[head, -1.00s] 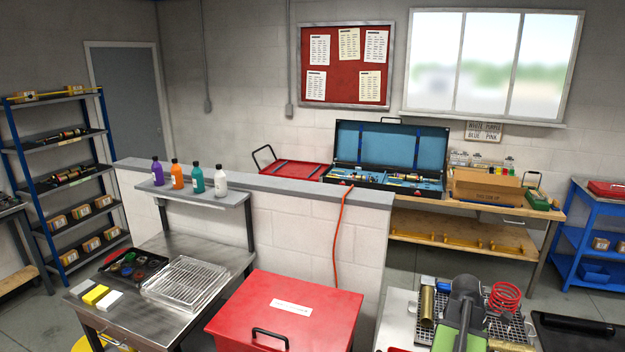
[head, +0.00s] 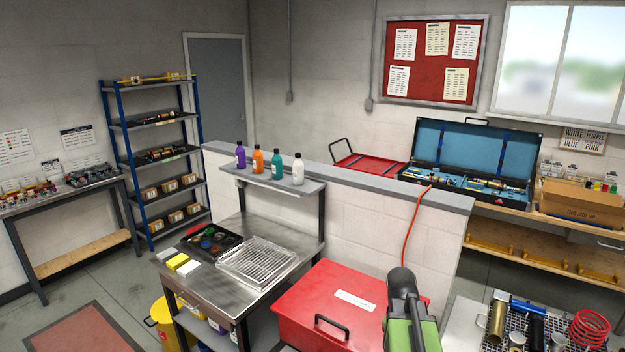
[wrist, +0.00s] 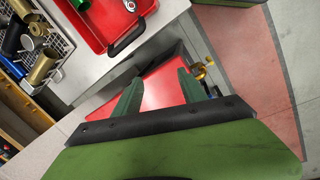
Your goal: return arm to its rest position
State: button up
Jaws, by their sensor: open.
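My gripper (wrist: 158,92) shows in the wrist view with its two green fingers apart and nothing between them. A red surface lies beyond the fingers, with clear space or contact hard to judge. In the head view my green and dark arm (head: 405,312) stands raised at the bottom, in front of the red chest (head: 310,300). The fingers cannot be made out there.
A red tray (wrist: 85,22) lies on a pale bench beside a wire rack with a brass cylinder (wrist: 45,67). A steel table (head: 215,290) stands left of the chest, before a low block wall (head: 360,235). Floor (head: 65,290) is open at left.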

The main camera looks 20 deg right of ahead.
jog(key=w+a+m+t+y, duration=0.1)
jog(key=w+a+m, duration=0.15)
jog(key=a, duration=1.05)
jog(key=w+a+m+y, duration=0.1)
jog(key=w+a, duration=0.2)
jog(key=a, duration=1)
notch_tip(320, 180, down, 10)
jog(key=s+a+b, duration=0.1)
jog(key=s+b, duration=0.1)
jog(key=b, duration=0.8)
jog(key=shift+s+a+f+g, duration=0.2)
jog(key=shift+s+a+g, duration=0.1)
jog(key=shift+a+g, duration=0.1)
